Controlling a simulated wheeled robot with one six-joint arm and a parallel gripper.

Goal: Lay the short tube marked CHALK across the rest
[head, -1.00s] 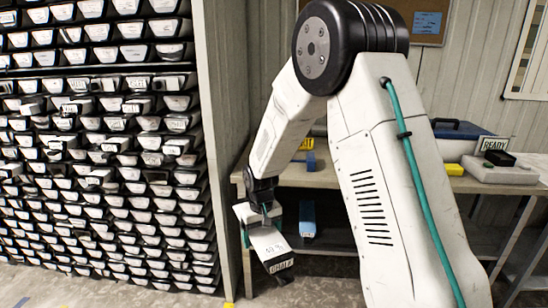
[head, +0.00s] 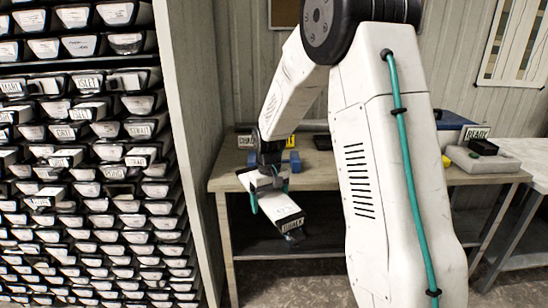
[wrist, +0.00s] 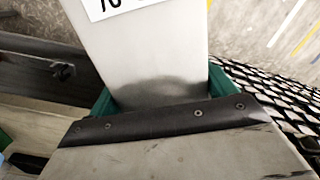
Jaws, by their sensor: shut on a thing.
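My gripper (head: 268,184) is shut on a pale, box-like tube (head: 279,207) with a dark end cap and a label reading CHALK. The tube hangs tilted in front of the bench's front edge, its labelled end pointing down to the right. A blue piece (head: 292,161), which may be part of the rest, stands on the bench just behind my gripper. My wrist hides much of it.
A tall rack of labelled trays (head: 90,170) fills the left, ending at an upright panel (head: 190,120). The bench (head: 232,184) has a lower shelf. Signs and a yellow item stand at its back. A READY sign (head: 476,132) and grey slab (head: 478,161) are at right.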

